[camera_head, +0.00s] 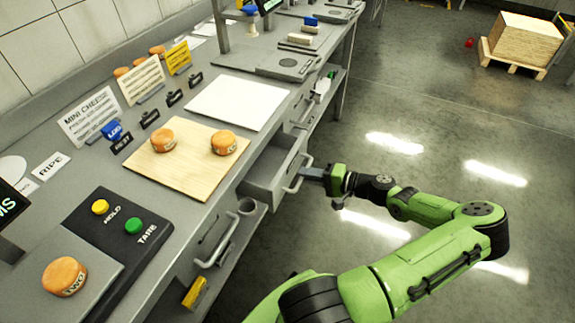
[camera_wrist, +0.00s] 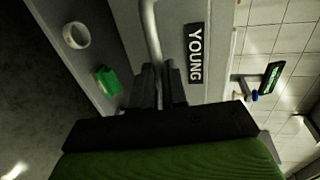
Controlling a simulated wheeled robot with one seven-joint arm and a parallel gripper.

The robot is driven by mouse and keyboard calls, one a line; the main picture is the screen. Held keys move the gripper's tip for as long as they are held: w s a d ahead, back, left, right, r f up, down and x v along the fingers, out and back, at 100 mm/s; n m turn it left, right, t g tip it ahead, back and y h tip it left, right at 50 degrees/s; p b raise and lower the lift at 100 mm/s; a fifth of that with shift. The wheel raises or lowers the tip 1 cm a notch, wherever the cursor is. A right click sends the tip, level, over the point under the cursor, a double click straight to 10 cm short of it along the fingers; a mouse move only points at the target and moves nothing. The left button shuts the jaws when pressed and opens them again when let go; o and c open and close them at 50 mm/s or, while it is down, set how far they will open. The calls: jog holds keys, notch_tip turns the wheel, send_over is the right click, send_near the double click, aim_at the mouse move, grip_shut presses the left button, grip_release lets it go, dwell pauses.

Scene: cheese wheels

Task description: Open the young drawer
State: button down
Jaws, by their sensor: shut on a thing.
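The young drawer (camera_head: 268,178) stands out from the front of the bench, with its grey inside showing in the head view. Its front carries a dark YOUNG label (camera_wrist: 195,52) in the wrist view. My gripper (camera_head: 312,173) is at the drawer's front, on the room side. In the wrist view my gripper (camera_wrist: 160,88) has its dark fingers around the drawer's bar handle (camera_wrist: 151,35) and is shut on it. The handle also shows in the head view (camera_head: 294,186). The drawer looks empty where I can see in.
A wooden board (camera_head: 180,182) with two orange cheese wheels lies on the bench above. Another drawer handle (camera_head: 214,252) juts out nearer.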

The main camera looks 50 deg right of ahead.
jog(key=f+p+v, duration=0.1)
jog(key=f+v, duration=0.1)
jog(key=v, duration=1)
jog(key=shift+s+f, duration=0.25)
jog(key=shift+f, duration=0.05)
jog(key=c, duration=1.2)
grip_release()
jog(key=shift+o, duration=0.2)
jog(key=p+v, duration=0.2)
jog(key=v, duration=1.3)
jog(key=shift+s+p, duration=0.3)
jog(key=shift+s, duration=0.05)
